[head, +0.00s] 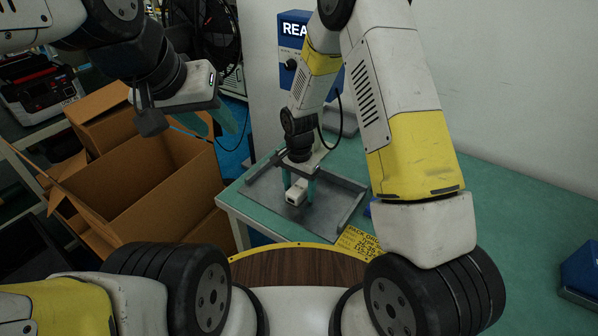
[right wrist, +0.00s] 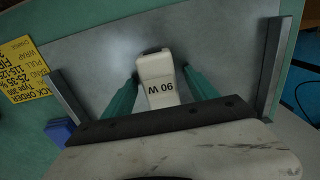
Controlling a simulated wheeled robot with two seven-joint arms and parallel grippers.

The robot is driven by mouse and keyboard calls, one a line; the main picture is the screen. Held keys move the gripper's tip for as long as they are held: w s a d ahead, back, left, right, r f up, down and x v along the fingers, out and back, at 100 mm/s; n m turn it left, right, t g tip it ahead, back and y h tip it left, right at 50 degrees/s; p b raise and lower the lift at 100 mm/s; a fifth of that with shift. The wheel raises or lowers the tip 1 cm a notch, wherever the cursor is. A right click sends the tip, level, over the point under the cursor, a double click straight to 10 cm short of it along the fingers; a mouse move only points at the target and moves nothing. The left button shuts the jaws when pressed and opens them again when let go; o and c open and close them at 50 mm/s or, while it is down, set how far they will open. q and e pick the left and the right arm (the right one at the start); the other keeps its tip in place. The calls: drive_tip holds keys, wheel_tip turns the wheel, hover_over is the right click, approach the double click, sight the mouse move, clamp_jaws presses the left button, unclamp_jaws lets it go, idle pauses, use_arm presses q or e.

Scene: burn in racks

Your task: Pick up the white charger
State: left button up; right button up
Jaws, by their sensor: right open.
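The white charger (head: 296,192) is on the grey metal tray (head: 328,215) on the green table. In the right wrist view the charger (right wrist: 158,80) shows a "90 W" marking and lies between the two green fingers. My right gripper (head: 298,190) points down over the tray with its fingers on either side of the charger. In the wrist view the right gripper (right wrist: 160,88) is open, with narrow gaps beside the charger. My left gripper (head: 226,118) hangs above the cardboard box, away from the tray; its finger gap is hard to make out.
An open cardboard box (head: 150,190) stands left of the table. A yellow label (head: 357,243) lies at the table's front edge. A blue box (head: 293,38) stands behind the tray, and another blue object (head: 580,270) is at far right.

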clamp_jaws()
